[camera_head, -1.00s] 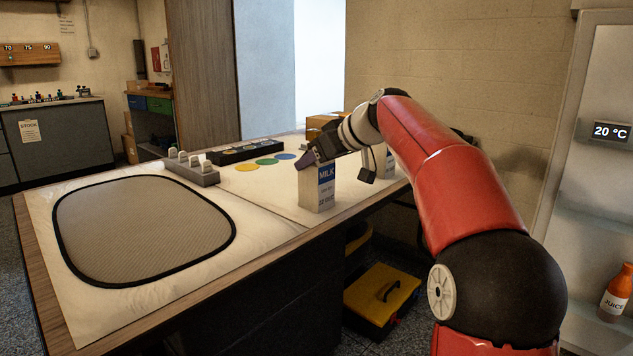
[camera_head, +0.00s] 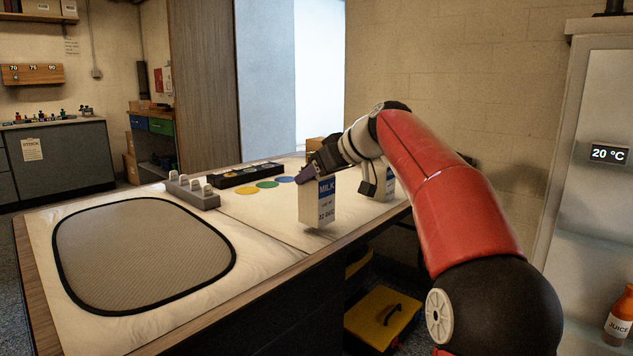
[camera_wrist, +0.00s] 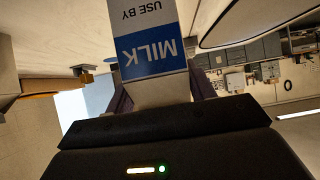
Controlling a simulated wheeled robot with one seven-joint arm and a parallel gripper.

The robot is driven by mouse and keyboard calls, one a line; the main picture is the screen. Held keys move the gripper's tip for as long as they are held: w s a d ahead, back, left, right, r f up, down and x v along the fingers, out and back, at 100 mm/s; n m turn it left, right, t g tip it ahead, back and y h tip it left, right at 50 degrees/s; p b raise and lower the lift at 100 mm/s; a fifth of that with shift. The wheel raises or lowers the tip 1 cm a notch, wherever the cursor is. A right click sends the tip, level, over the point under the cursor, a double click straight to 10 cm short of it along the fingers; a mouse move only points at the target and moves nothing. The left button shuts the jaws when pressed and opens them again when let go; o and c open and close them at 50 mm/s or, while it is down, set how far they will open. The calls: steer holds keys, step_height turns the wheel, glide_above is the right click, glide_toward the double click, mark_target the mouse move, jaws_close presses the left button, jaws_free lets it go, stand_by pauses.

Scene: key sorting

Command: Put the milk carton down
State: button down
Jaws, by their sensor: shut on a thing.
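The milk carton (camera_head: 318,208) is white with a blue MILK band and a use-by date of 22 DEC. It is upright over the right part of the pale worktop, close to the front edge. My gripper (camera_head: 309,172) is shut on its upper part. The wrist view shows the carton (camera_wrist: 150,55) between my two fingers, upside down in the picture. The carton's base looks very near the worktop; I cannot tell whether it touches. Its far side is hidden.
A grey mat with a black rim (camera_head: 140,255) lies on the left of the worktop (camera_head: 250,228). Yellow, green and blue discs (camera_head: 267,185) lie behind the carton. A grey block with knobs (camera_head: 190,192) and a black tray (camera_head: 245,174) stand at the back. Another carton (camera_head: 390,185) is partly hidden behind my arm.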

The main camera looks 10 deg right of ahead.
step_height(320, 180, up, 18)
steer(key=p, duration=0.9)
steer(key=shift+f, duration=0.15)
steer(key=shift+d, duration=0.1)
